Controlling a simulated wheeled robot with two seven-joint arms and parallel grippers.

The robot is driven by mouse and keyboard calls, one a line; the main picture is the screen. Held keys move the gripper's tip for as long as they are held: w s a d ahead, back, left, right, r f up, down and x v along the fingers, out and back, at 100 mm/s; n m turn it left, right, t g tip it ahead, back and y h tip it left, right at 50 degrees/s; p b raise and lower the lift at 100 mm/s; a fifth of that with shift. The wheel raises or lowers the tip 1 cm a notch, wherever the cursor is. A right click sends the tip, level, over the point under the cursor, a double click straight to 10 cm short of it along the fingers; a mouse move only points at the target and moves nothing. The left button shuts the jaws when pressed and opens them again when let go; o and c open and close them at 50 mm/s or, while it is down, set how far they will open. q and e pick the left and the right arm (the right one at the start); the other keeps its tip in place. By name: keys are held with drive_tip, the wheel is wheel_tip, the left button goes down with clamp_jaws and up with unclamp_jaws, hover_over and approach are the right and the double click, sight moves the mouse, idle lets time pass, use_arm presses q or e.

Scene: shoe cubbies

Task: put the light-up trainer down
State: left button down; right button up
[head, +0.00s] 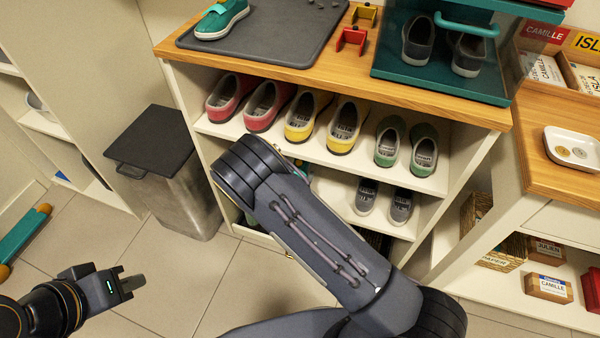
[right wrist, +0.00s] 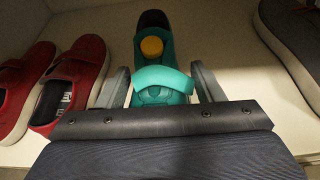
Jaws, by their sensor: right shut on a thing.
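The teal trainer (right wrist: 154,30) with a yellow disc and teal strap, which I take to be the light-up trainer, is in the right wrist view, toe or heel end pointing away. My right gripper (right wrist: 163,85) is shut on it, one finger on each side. It is inside a pale cubby compartment; whether its sole touches the floor cannot be told.
Red shoes (right wrist: 78,80) stand left of the held trainer and a dark grey shoe (right wrist: 295,45) right. Several pairs fill the shelf above, including yellow shoes (head: 303,118). Another teal shoe (head: 221,19) sits on the dark mat (head: 290,42). A bin (head: 160,170) stands left.

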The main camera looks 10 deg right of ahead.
drive_tip(key=b+x, duration=0.1)
drive_tip(key=x, duration=0.1)
drive_tip(key=shift+w+d+f, duration=0.15)
drive_tip(key=shift+w+f, duration=0.05)
drive_tip(key=shift+f, duration=0.25)
drive_tip(key=shift+r, duration=0.1)
drive_tip(key=shift+f, duration=0.25)
drive_tip(key=o, duration=1.1)
drive_tip(key=shift+r, duration=0.1)
